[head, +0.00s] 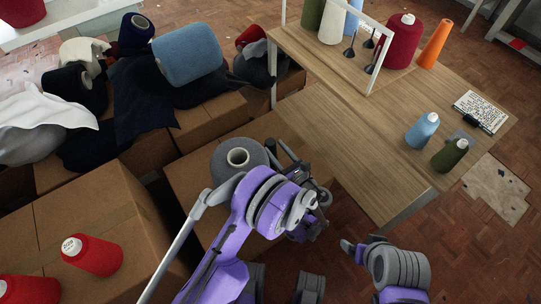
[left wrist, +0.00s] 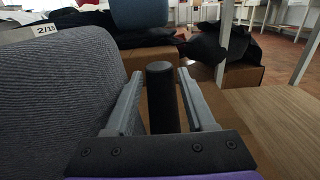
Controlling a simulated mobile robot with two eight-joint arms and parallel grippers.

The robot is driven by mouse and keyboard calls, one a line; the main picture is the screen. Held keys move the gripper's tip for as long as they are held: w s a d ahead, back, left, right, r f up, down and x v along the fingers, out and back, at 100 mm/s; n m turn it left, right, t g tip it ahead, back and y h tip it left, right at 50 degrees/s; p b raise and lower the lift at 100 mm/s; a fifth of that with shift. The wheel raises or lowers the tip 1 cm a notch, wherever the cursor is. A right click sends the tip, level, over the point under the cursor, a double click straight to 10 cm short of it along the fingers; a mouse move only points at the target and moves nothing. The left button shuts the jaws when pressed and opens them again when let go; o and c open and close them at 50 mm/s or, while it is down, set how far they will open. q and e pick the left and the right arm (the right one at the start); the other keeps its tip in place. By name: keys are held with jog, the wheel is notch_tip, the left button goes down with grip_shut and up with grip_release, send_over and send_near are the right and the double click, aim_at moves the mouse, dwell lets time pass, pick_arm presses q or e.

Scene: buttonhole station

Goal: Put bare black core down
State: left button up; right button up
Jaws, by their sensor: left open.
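The bare black core (left wrist: 162,97) stands upright between the two grey fingers of my left gripper (left wrist: 160,88) in the left wrist view. The fingers are spread, with a gap showing on the core's right side. The core's foot is hidden behind the gripper's dark palm. In the head view my left gripper (head: 287,157) is over the cardboard box beside the grey yarn cone; the core cannot be made out clearly there.
The large grey yarn cone (head: 238,159) stands close on the left gripper's left. A wooden table (head: 385,150) is to the right, with blue (head: 422,130) and green (head: 450,153) cones near its front corner. Red cones (head: 92,255) lie on boxes at lower left.

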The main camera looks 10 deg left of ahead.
aim_at(270, 143)
pick_arm(q)
jog(key=x, duration=0.3)
jog(key=shift+w+a, duration=0.2)
jog(key=shift+a, duration=0.1)
grip_shut()
